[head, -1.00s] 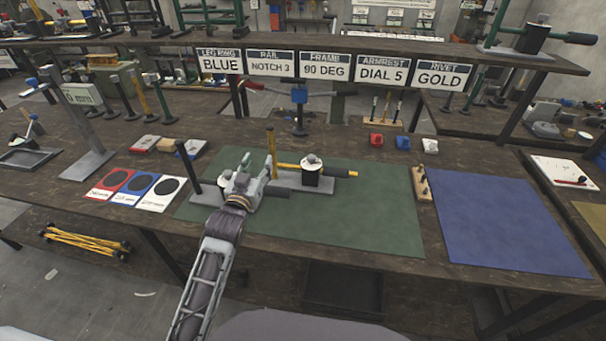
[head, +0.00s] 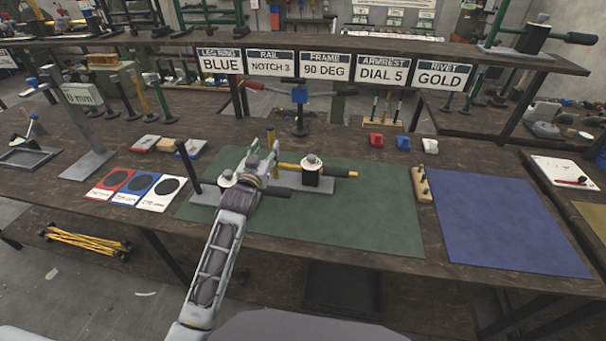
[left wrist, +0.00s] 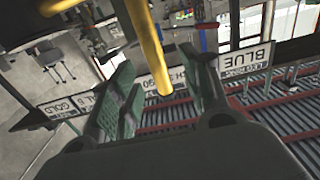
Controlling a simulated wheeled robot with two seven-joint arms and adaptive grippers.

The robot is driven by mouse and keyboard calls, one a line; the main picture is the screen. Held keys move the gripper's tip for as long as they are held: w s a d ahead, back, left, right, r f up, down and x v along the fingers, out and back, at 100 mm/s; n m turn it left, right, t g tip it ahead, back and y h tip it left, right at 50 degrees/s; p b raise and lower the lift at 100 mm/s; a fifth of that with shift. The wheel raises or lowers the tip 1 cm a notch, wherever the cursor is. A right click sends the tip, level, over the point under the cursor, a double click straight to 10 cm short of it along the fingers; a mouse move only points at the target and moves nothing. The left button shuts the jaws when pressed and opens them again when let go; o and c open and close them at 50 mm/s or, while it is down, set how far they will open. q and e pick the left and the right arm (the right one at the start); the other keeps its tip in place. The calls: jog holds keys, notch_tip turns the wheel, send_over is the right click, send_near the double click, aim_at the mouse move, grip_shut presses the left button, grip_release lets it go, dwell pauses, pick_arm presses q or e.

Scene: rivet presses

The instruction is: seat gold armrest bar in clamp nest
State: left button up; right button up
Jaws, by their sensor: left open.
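A gold bar (head: 270,137) stands upright at the clamp fixture on the green mat; its lower part is hidden behind my left gripper. A second gold bar (head: 289,167) lies level and runs into the right clamp (head: 312,168), a black block with a pale knob. The left clamp (head: 228,179) also has a pale knob. My left gripper (head: 262,158) is open beside the upright bar. In the left wrist view a gold bar (left wrist: 148,45) shows between the spread green-padded fingers (left wrist: 160,92); contact is not visible. My right gripper is out of view.
The green mat (head: 380,215) is clear on its right side. A blue mat (head: 500,220) lies further right, with a wooden peg block (head: 421,184) between. A black upright post (head: 187,165) stands left of the fixture. Signs hang from the shelf behind.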

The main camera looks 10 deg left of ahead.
aim_at(270, 143)
pick_arm(q)
jog(key=shift+w, duration=0.3)
jog(key=shift+w+d+f, duration=0.1)
jog(key=shift+w+d, duration=0.05)
jog(key=shift+w, duration=1.1)
jog(key=shift+w+d+f, duration=0.1)
jog(key=shift+w+d, duration=0.05)
jog(key=shift+w, duration=1.1)
jog(key=shift+r, duration=0.1)
grip_shut()
jog(key=shift+r, duration=0.1)
